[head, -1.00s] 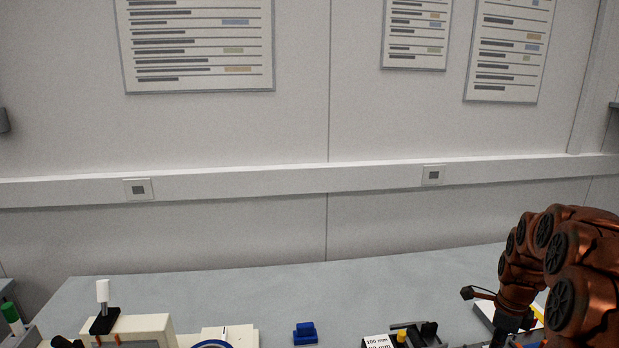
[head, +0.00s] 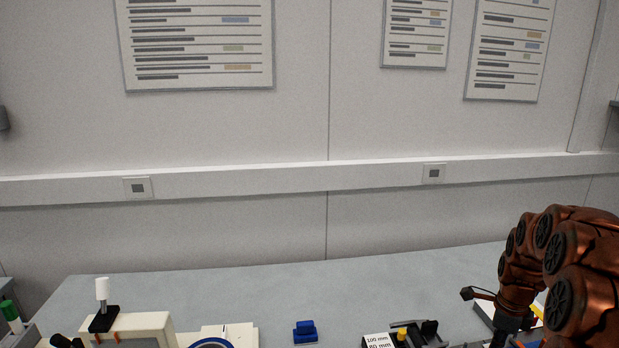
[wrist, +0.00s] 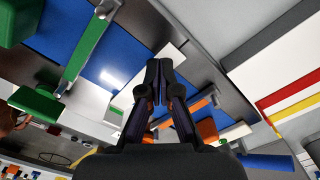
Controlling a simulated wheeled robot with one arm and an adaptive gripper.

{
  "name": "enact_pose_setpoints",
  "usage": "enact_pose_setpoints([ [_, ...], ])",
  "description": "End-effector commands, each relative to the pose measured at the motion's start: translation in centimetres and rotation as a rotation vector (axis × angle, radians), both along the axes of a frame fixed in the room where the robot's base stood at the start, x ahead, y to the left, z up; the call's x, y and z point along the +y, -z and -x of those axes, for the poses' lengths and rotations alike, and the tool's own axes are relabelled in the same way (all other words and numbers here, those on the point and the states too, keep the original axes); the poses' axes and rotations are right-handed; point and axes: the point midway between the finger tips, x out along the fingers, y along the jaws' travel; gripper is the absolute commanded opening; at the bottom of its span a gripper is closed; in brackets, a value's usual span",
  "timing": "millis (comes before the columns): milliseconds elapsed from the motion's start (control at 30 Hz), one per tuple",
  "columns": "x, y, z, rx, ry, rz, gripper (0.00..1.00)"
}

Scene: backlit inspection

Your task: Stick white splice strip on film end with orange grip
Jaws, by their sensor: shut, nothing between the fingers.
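In the wrist view my gripper (wrist: 157,68) is shut and empty, its dark fingers together over a blue glossy surface (wrist: 135,62) and a pale edge. To the right of the fingers are a slim orange bar (wrist: 197,107) and an orange block (wrist: 207,129) beside a white piece (wrist: 236,132). I cannot tell whether either is the grip of the splice strip. The film end cannot be made out. In the head view my copper arm is at the right edge, and the fingers are not clearly visible.
In the head view, a blue block (head: 305,332), a black device with a yellow knob (head: 428,335) and a white machine with a white-handled lever (head: 140,328) stand along the bench front. The bench (head: 250,290) behind them is clear. A green bar (wrist: 85,58) lies left in the wrist view.

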Motion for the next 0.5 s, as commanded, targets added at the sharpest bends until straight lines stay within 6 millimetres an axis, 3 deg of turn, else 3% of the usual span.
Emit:
enact_pose_setpoints([
  [500,0.0,-1.3,0.0,-0.002,0.0,0.0,0.0],
])
